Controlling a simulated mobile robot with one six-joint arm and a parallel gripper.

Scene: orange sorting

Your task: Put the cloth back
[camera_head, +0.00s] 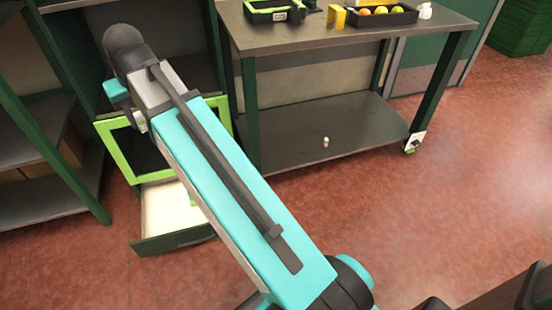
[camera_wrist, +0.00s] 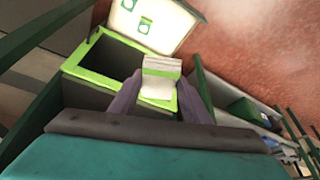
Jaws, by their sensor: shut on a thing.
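A folded white cloth with a green stripe (camera_wrist: 161,66) is between the two grey-purple fingers of my gripper (camera_wrist: 161,84) in the wrist view. The gripper is shut on it. The cloth is held above or in front of a light-green framed opening (camera_wrist: 82,66), dark inside. The frame also shows in the head view (camera_head: 117,156), left of my arm. An open drawer (camera_head: 172,239) with a pale inside lies below it. In the wrist view, the drawer (camera_wrist: 172,22) holds two small green-and-white items (camera_wrist: 145,25).
A grey table (camera_head: 300,38) with a lower shelf stands right of the opening. On top are a dark tray of oranges (camera_head: 381,12) and a green-edged tray (camera_head: 274,12). A small white item (camera_head: 326,142) is on the lower shelf. Shelving (camera_head: 45,175) stands at left. Red floor is clear at right.

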